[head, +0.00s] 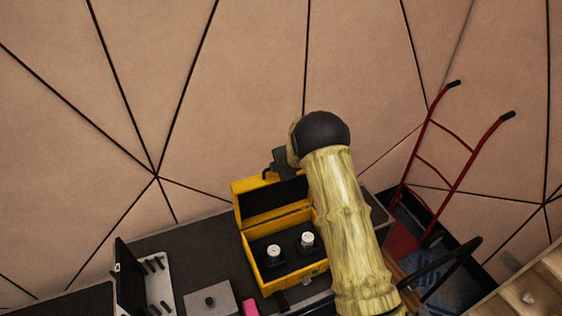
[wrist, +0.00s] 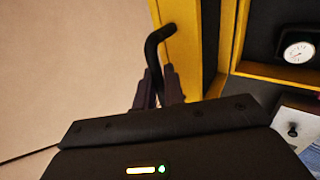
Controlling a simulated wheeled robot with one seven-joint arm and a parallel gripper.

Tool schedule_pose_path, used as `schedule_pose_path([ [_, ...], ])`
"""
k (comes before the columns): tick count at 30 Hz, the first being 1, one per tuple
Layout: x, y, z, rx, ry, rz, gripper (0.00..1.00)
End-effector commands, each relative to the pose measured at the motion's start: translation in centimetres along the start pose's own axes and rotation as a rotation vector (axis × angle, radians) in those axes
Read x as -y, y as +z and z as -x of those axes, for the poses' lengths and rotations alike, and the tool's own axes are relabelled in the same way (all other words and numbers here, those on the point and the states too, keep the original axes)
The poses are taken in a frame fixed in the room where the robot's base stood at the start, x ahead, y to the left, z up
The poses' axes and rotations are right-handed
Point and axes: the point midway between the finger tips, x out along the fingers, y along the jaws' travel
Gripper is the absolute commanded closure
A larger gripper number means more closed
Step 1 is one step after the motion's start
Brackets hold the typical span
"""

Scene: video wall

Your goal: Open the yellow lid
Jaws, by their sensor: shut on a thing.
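The yellow box (head: 262,262) stands on the dark table top. Its yellow lid (head: 237,203) stands raised at the back of the box, its dark inside facing out. In the wrist view, the lid (wrist: 182,50) shows as a yellow panel with a black bent handle (wrist: 155,42). My gripper (head: 276,163) is at the lid's upper edge. In the wrist view, my gripper (wrist: 158,88) has its fingers close together at the handle's lower end, shut on it. The fingers hide part of the handle. Two round white-topped gauges (head: 273,251) sit in the box.
An open case (head: 160,285) with black tools and a grey box (head: 210,300) with a knob stand to the left. A pink item (head: 250,308) lies near the box. A red hand truck (head: 450,150) stands at right. The panelled wall (head: 240,90) rises close behind.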

Motion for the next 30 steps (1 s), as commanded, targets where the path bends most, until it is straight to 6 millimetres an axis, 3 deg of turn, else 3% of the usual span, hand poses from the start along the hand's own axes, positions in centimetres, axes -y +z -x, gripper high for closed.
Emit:
schedule_pose_path([
  [17, 0.29, -0.19, 0.00, 0.000, -0.024, 0.000, 1.00],
  [18, 0.28, -0.19, 0.00, 0.000, -0.024, 0.000, 0.82],
  [19, 0.28, -0.19, 0.00, 0.000, -0.024, 0.000, 0.76],
  [30, 0.23, -0.15, 0.21, 0.001, -0.023, -0.002, 0.75],
])
